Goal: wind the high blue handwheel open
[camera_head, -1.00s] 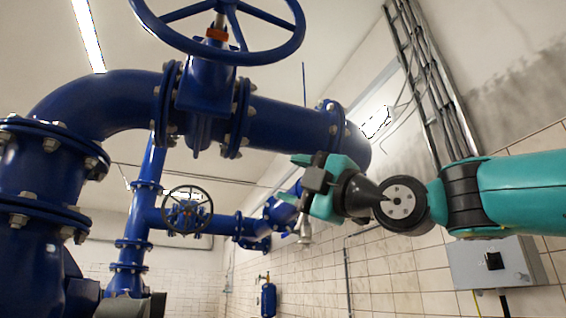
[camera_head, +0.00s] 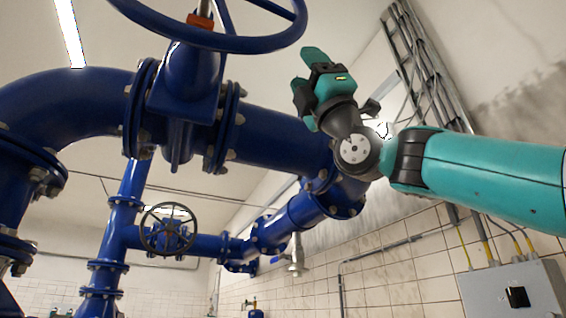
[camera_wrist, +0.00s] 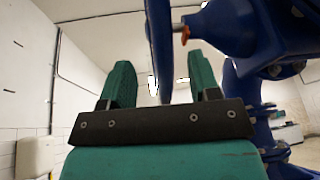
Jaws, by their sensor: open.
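The high blue handwheel (camera_head: 232,44) is at the top of the head view, cut off by the upper edge, on its valve with an orange-red collar (camera_head: 201,20). My gripper (camera_head: 306,72) is open and empty, just below and to the right of the wheel's right rim, with its fingers pointing up and left. In the wrist view my gripper (camera_wrist: 163,82) has its two teal fingers apart.
The thick blue pipe (camera_head: 275,140) runs just below and left of my gripper. A smaller dark handwheel (camera_head: 168,229) is lower and farther back. Conduits (camera_head: 432,95) and a grey switch box (camera_head: 512,292) are on the right wall.

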